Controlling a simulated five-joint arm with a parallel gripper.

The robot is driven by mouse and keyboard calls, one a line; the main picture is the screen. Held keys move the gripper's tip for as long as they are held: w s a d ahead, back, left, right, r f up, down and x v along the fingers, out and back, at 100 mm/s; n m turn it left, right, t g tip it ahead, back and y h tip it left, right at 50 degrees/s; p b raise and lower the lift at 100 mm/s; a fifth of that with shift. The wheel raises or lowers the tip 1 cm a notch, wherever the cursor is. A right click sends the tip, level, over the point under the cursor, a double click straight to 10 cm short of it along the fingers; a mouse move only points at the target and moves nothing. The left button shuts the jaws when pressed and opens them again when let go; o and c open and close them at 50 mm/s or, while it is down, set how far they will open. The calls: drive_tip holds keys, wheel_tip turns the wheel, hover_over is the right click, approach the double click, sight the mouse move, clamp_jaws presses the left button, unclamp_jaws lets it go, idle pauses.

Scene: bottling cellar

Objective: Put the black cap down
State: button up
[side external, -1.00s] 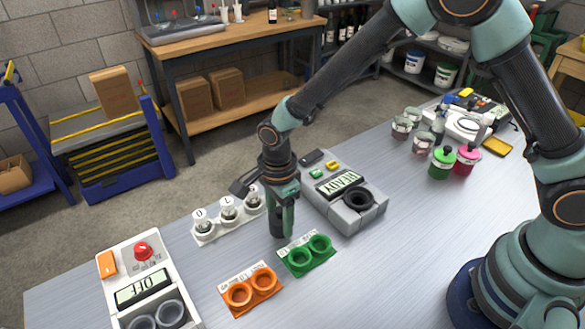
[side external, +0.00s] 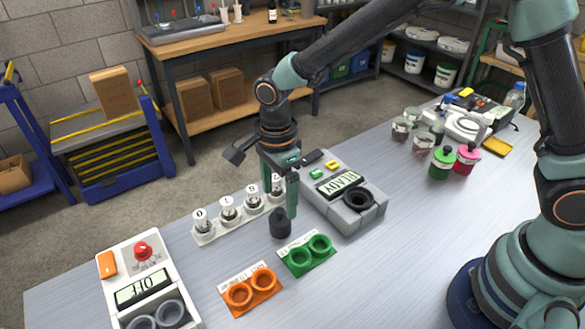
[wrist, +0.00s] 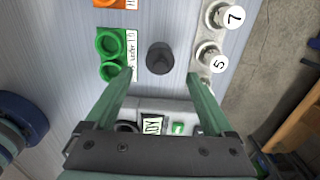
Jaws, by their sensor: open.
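The black cap (side external: 280,223) stands upright on the table between the green two-ring holder and the rack of white-topped vials. It shows in the wrist view (wrist: 160,58) as a dark round knob, just beyond and between my fingertips. My gripper (side external: 281,203) is open above the cap, its fingers pointing down. In the wrist view my gripper (wrist: 160,78) has both fingers spread wide, with clear space between each and the cap.
The green holder (side external: 307,256) and orange holder (side external: 251,292) lie in front. The vial rack (side external: 240,219) stands left of my gripper. A grey device reading READY (side external: 345,196) is close on the right. A device reading OFF (side external: 143,290) is front left.

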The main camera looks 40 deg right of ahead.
sight(281, 210)
wheel_tip(281, 210, up, 5)
drive_tip(key=shift+f, duration=0.15)
drive_tip(key=s+d+r+n+t, duration=0.2)
drive_tip(key=s+d+r+n, duration=0.3)
drive_tip(key=d+n, duration=0.4)
drive_tip(key=s+d+r+n+t, duration=0.3)
drive_tip(key=s+d+r+n, duration=0.1)
drive_tip(key=d+r+n, duration=0.3)
drive_tip(key=d+n, duration=0.2)
drive_tip(key=d, duration=0.2)
drive_tip(key=shift+s+t, duration=0.3)
drive_tip(key=shift+s, duration=0.05)
